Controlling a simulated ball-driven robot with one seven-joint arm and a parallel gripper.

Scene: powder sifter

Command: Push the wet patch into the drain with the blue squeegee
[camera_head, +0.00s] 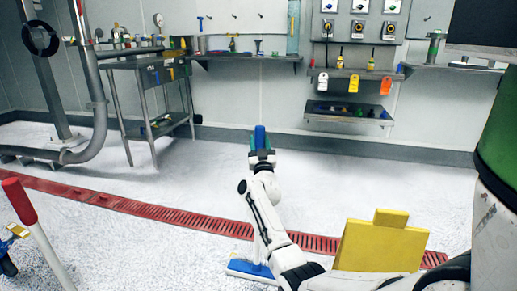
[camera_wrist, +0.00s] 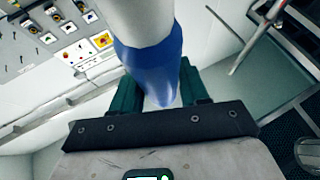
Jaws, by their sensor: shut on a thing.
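My gripper (camera_head: 262,155) is shut on the blue grip of the squeegee (camera_head: 260,137), with the arm reaching forward from the bottom. In the wrist view the blue grip (camera_wrist: 152,75) sits between the green fingers, and a white pole runs from it to the top edge. The blue squeegee head (camera_head: 246,267) is low in the head view, beside my arm; most of the pole is hidden behind the arm. The drain (camera_head: 150,212) is a long red slotted grating crossing the floor, partly covered by my arm. I cannot make out the wet patch on the speckled pale floor.
A yellow board-like object (camera_head: 380,246) stands right of my arm, hiding part of the grating. A red-gripped pole (camera_head: 20,202) leans at the left edge. A metal table (camera_head: 150,62) and wall shelf (camera_head: 355,113) stand behind. Floor between grating and wall is clear.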

